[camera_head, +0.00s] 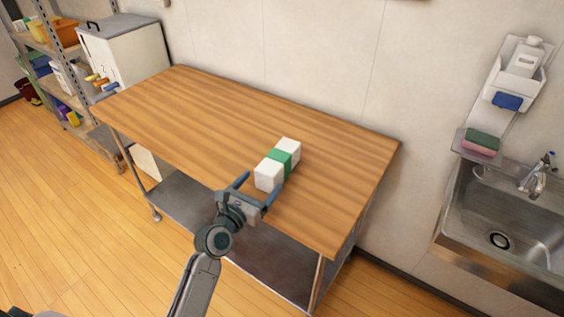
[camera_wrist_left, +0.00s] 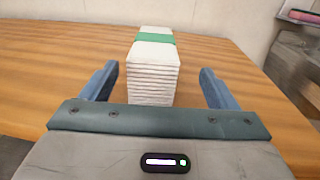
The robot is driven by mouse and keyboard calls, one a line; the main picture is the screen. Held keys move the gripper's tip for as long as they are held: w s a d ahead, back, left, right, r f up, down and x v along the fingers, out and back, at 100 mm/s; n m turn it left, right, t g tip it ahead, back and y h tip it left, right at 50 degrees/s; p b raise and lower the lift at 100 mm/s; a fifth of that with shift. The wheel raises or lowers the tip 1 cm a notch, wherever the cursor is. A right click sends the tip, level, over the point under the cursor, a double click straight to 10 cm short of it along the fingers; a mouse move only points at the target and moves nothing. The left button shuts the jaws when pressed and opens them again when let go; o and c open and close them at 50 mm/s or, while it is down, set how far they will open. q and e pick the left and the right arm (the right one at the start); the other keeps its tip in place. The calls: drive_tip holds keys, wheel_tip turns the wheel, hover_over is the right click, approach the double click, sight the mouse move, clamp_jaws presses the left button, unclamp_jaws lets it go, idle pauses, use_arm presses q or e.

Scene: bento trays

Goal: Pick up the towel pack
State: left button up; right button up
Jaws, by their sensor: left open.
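The towel pack (camera_head: 266,176) is a white stack with a green band around its middle, lying on the wooden table. It also shows in the left wrist view (camera_wrist_left: 152,75), where its layered near end faces me. My left gripper (camera_head: 258,186) is open at the near end of the pack. In the left wrist view its two blue fingers (camera_wrist_left: 158,82) stand apart, one on each side of the pack's near end, with gaps on both sides. My right gripper is not in view.
The wooden table (camera_head: 180,110) is otherwise bare, with free room to the left. A wall stands behind it. A white cabinet (camera_head: 135,50) and a loaded shelf (camera_head: 45,48) are at the left. A steel sink (camera_head: 510,215) is at the right.

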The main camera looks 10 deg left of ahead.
sight(272, 162)
use_arm(q)
drive_tip(key=x, duration=0.8)
drive_tip(key=shift+w+a, duration=0.2)
drive_tip(key=shift+a, duration=0.15)
drive_tip(key=shift+w+d, duration=0.1)
drive_tip(key=shift+w, duration=0.25)
drive_tip(key=shift+s, duration=0.1)
drive_tip(key=shift+c, duration=0.6)
drive_tip(key=c, duration=1)
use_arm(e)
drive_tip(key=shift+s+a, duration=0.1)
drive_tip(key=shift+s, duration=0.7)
